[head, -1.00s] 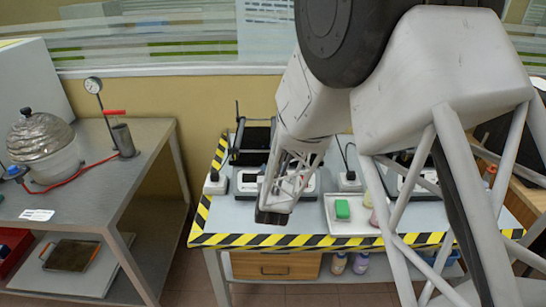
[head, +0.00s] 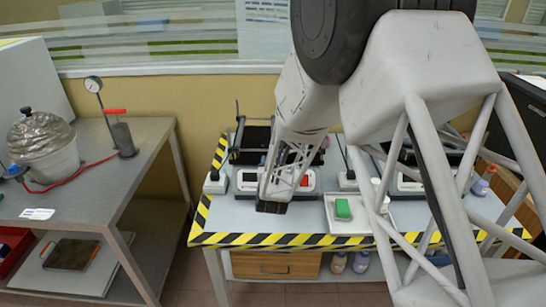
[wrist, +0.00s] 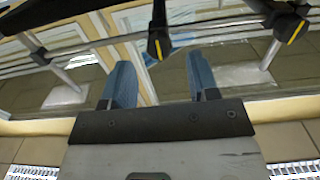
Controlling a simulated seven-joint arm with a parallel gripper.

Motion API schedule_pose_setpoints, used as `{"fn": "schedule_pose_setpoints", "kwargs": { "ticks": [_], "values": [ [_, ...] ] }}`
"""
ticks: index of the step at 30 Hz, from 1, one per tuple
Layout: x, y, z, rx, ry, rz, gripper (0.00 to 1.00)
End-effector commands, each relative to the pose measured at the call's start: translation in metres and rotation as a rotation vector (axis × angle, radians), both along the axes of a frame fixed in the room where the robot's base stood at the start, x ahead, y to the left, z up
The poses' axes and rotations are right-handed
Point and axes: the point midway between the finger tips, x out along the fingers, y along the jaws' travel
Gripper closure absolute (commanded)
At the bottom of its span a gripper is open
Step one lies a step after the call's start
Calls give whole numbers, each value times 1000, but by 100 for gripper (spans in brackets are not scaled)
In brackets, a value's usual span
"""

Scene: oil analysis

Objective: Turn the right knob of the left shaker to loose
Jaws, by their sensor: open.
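The left shaker (head: 247,181) stands at the back left of the striped table, with a white base and a dark rack on top. My arm hides part of it in the head view. In the wrist view, two black knobs with yellow marks show: one knob (wrist: 158,42) in the upper middle and another (wrist: 291,27) at the right edge. I cannot tell which is the right knob. Metal rails run beside them. My gripper (wrist: 161,76) is open and empty, its two blue-grey fingers apart. The middle knob appears between and beyond the fingertips, apparently untouched. In the head view my gripper hangs before the shaker.
A white tray (head: 352,226) with a green sponge (head: 342,209) lies on the table to the right. Another shaker (head: 408,187) behind it is partly hidden by my arm. A grey side table (head: 100,190) stands at left, across a gap.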

Motion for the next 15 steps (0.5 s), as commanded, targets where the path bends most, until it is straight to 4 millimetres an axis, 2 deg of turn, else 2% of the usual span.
{"fn": "schedule_pose_setpoints", "kwargs": {
  "ticks": [6, 15],
  "values": [
    [23, -1, 0, 0, 0, -1, 45],
    [38, 0, 0, 0, 1, 0, 45]
  ]
}}
